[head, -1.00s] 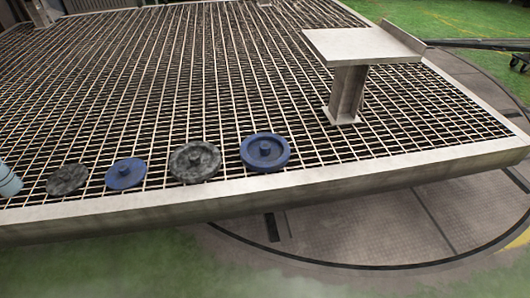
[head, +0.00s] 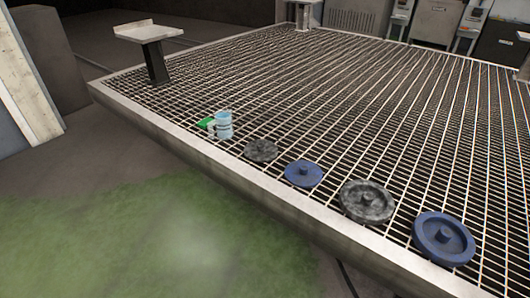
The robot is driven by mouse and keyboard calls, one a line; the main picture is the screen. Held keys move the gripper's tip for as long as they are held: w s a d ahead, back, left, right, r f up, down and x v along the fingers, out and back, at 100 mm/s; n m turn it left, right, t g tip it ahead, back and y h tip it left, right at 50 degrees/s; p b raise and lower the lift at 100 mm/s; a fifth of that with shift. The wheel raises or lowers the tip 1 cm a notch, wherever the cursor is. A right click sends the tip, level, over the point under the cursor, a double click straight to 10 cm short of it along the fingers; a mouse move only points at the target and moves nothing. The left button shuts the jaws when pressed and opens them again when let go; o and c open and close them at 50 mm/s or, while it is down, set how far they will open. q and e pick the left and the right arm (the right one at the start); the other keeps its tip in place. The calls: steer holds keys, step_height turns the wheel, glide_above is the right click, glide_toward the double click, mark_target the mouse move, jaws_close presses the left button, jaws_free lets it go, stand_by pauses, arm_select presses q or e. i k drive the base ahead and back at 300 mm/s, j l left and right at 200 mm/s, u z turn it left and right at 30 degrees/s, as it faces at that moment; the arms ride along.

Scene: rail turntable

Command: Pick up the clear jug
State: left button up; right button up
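A clear, light-blue jug (head: 225,125) stands upright on the metal grating near its front edge, left of the middle in the head view. Its handle side faces left. A small green thing (head: 206,123) lies right beside it on the left, partly behind the jug. I cannot tell whether they touch. Neither of my grippers shows in the head view.
A row of discs runs right from the jug: a grey disc (head: 261,150), a blue disc (head: 304,173), a larger grey disc (head: 367,202) and a larger blue disc (head: 444,239). A pale pedestal (head: 146,33) stands at the left corner. The grating behind is clear.

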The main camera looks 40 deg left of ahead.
mark_target(223, 121)
steer(key=u, duration=1.55)
steer(key=z, duration=1.9)
steer(key=u, duration=1.9)
